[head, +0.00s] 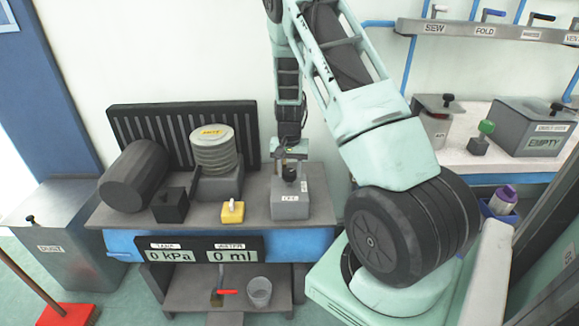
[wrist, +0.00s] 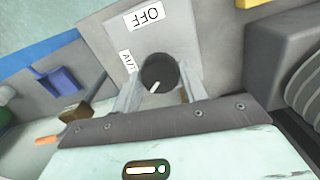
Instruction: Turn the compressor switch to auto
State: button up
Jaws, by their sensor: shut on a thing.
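The compressor switch is a dark round knob (wrist: 158,70) on a grey box (head: 291,205) at the right end of the grey bench. An OFF label (wrist: 144,16) and a partly covered label reading "AUT" (wrist: 127,62) are on the box in the wrist view. A short white mark shows on the knob's near part in the wrist view; I cannot tell which label it lines up with. My gripper (wrist: 160,92) is shut on the knob, one finger at each side. In the head view my gripper (head: 290,164) comes down over the box from above.
A yellow block (head: 232,211), a black block (head: 168,206), a ribbed cylinder (head: 215,152) and a dark tank (head: 133,176) stand left of the box. The display (head: 205,252) below reads 0 kPa and 0 ml. A cup (head: 260,291) stands on the lower shelf.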

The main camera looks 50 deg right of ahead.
aim_at(289, 171)
jog(key=m+p, duration=0.2)
jog(key=m, duration=0.2)
jog(key=shift+r, duration=0.2)
jog(key=shift+d+f+m+p, duration=0.1)
jog(key=shift+m+p, duration=0.45)
jog(key=shift+m, duration=1.25)
jog(key=o, duration=1)
notch_tip(289, 171, up, 17)
jog(key=shift+r+p, duration=0.15)
jog(key=shift+p, duration=0.15)
